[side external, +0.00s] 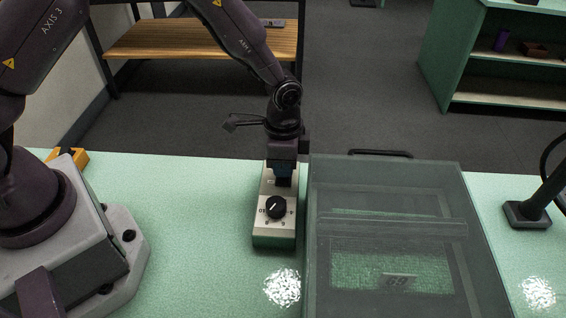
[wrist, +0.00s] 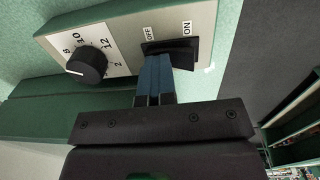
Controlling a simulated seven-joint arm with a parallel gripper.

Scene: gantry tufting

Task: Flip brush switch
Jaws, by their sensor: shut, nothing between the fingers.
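The control box (side external: 274,236) stands on the green table, with a pale face and a green body. The brush switch (wrist: 183,47) is a black rocker on that face, with OFF and ON labels in the wrist view. My gripper (wrist: 155,60) is shut and empty. Its blue fingertips are at the OFF end of the rocker and seem to touch it, hiding part of it. In the side view my gripper (side external: 283,178) hides the switch. A black dial (wrist: 86,65) with a number scale sits beside the switch; it also shows in the side view (side external: 276,207).
A clear-lidded case (side external: 400,195) with a black handle (side external: 381,153) stands close to the right of the box. A lamp base (side external: 527,214) is at far right.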

